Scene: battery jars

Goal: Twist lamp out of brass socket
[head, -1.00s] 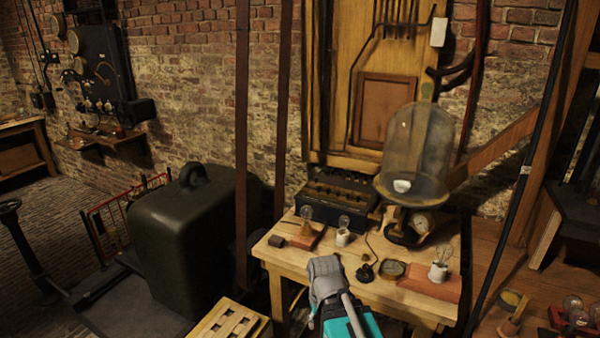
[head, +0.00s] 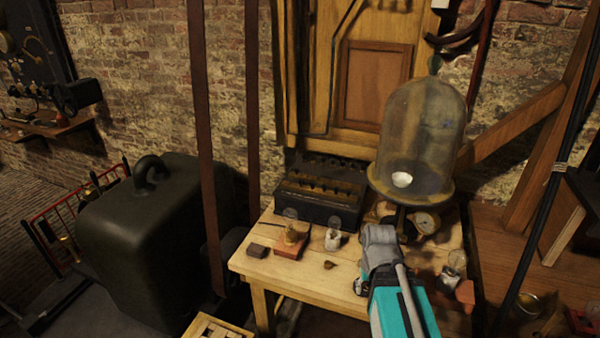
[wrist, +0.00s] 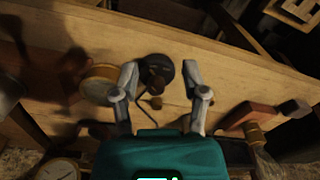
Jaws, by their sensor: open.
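The brass socket (head: 290,237) stands on a reddish wooden block at the left of the bench, with a clear glass lamp (head: 291,214) above it. In the wrist view the brass socket (wrist: 252,132) is at the right, on its red block, and the lamp's glass shows only faintly below it. My gripper (wrist: 161,70) is open and empty, its two fingers apart above the bench. A dark round base with a small brass part (wrist: 154,76) shows between the fingers. The socket is outside the fingers.
A white socket with a bulb (head: 333,240) stands right of the brass socket. A small dark block (head: 257,251) lies left. A glass bell jar (head: 420,140) and dark battery box (head: 318,195) stand behind. A bulb on a brick (head: 455,268) is at right.

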